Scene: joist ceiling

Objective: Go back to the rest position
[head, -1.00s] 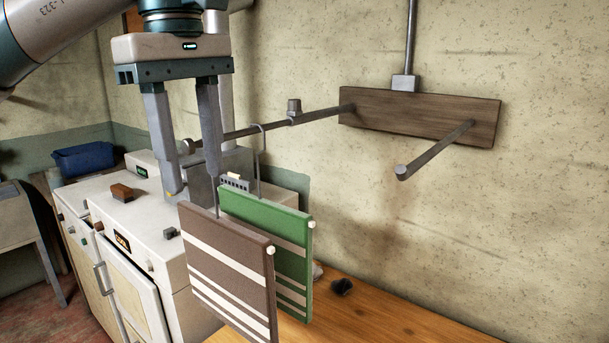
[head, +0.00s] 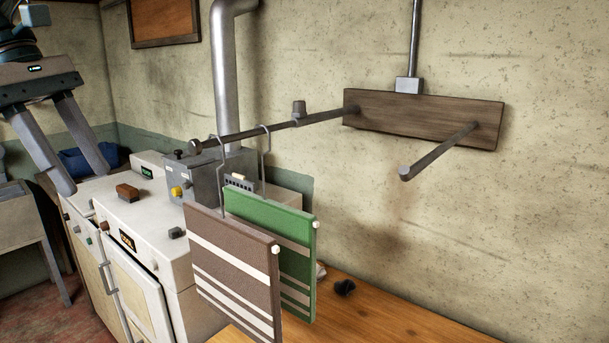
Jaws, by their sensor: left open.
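My left gripper (head: 88,180) is in the upper left of the head view. Its two fingers are spread apart with nothing between them, and it is clear of the rail. A brown striped towel (head: 232,268) and a green striped towel (head: 272,228) hang by hooks from a dark metal rail (head: 262,130). The rail sticks out from a wooden wall board (head: 425,117). The brown towel hangs nearer the rail's free end. My right gripper is not in view.
A second, empty rod (head: 437,152) juts from the board. White appliances (head: 140,225) stand below, with a grey box (head: 192,180) and a brown block (head: 127,192) on top.

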